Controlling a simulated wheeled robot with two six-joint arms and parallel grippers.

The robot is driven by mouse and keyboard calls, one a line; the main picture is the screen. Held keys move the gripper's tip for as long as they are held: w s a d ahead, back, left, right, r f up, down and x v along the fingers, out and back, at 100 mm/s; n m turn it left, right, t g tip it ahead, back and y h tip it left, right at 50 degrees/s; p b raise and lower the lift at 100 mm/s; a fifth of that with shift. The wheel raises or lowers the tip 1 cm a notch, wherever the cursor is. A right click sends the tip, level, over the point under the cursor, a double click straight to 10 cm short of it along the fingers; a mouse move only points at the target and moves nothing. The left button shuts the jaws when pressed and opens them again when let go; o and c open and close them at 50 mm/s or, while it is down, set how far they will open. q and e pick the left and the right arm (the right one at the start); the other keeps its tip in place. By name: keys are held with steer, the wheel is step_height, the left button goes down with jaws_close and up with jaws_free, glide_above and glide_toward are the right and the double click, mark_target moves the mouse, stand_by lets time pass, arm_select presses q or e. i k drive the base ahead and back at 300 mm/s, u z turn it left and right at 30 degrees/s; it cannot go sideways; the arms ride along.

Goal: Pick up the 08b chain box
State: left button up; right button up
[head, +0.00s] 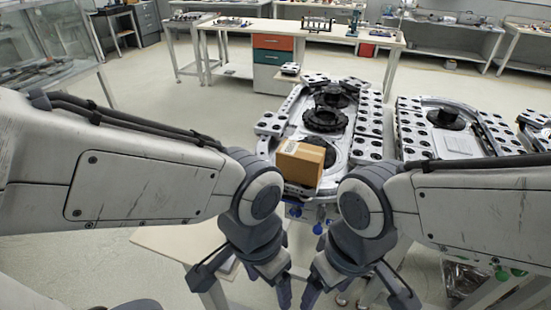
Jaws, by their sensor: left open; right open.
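A brown cardboard box (300,163), which looks like the chain box, sits on the near end of the ring track (343,160). A pale label shows on its top; I cannot read any lettering. My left gripper (265,291) points down in front of the track, below and left of the box in the picture. My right gripper (338,285) points down below and right of the box. Both are open and empty, apart from the box. The lower tips are partly cut off by the picture's bottom edge.
A second track section (455,135) stands to the right. A bench (300,33) with drawers (272,60) is at the back, and a glass case (45,45) at the far left. A pale low surface (180,245) lies beneath my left arm. The floor between is clear.

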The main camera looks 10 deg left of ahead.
mark_target(300, 163)
steer(key=k, duration=0.6)
steer(key=u, duration=0.9)
steer(key=i, duration=1.1)
steer(key=z, duration=0.2)
